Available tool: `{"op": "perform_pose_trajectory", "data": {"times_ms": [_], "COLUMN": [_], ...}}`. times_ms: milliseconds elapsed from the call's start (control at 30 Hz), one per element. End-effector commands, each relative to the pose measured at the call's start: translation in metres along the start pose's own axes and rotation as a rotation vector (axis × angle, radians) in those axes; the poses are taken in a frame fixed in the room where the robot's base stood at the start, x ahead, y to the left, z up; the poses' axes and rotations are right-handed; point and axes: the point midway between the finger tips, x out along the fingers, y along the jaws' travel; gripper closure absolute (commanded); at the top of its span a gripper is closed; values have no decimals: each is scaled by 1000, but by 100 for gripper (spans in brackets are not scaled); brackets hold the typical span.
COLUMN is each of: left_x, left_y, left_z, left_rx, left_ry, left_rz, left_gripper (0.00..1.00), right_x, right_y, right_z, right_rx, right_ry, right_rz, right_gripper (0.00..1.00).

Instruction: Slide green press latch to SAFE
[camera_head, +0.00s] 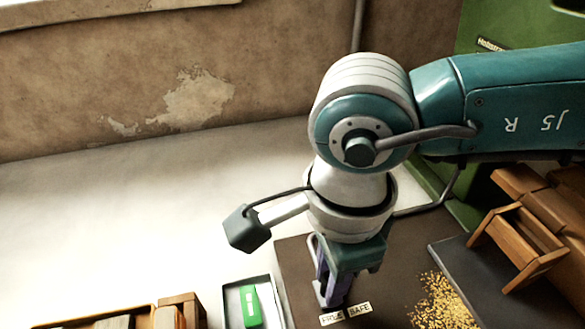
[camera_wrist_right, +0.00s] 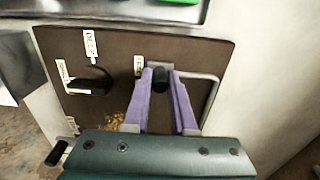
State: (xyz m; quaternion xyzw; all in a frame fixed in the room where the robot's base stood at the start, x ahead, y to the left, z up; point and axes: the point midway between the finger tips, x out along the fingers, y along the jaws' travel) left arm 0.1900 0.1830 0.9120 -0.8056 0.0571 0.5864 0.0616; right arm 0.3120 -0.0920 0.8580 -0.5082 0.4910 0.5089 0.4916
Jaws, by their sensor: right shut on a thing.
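My right gripper (camera_head: 334,298) comes down from above onto a dark brown panel (camera_head: 292,262). Small white labels reading FREE (camera_head: 332,319) and SAFE (camera_head: 360,309) lie just below the fingers. In the right wrist view, the purple fingers of my right gripper (camera_wrist_right: 160,78) are shut on a black knob (camera_wrist_right: 160,84) on the brown panel (camera_wrist_right: 210,58). A small label (camera_wrist_right: 138,65) is beside the left finger. No green latch body shows at the fingers; I cannot tell how the knob joins to it. My left gripper is out of view.
A grey tray (camera_head: 270,285) left of the panel holds a green item (camera_head: 250,306). In the wrist view a second black knob (camera_wrist_right: 91,83) and a bent metal bar (camera_wrist_right: 212,98) are near. Yellow shavings (camera_head: 440,303) and a wooden frame (camera_head: 516,240) are to the right.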

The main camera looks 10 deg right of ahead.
Motion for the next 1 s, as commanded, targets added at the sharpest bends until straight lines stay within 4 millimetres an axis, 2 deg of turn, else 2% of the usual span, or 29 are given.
{"op": "perform_pose_trajectory", "data": {"times_ms": [600, 933, 967, 1000], "left_x": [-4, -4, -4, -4], "left_y": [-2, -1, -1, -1], "left_z": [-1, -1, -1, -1], "left_rx": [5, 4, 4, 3], "left_ry": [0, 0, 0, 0], "left_rz": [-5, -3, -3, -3], "left_gripper": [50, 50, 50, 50], "right_x": [0, 0, 0, 0], "right_y": [0, 0, 0, 0], "right_z": [-27, -28, -28, -28], "right_rx": [1, 0, 0, 1], "right_ry": [2, 2, 2, 2], "right_rz": [0, 0, 0, 0], "right_gripper": [100, 100, 74, 69]}}
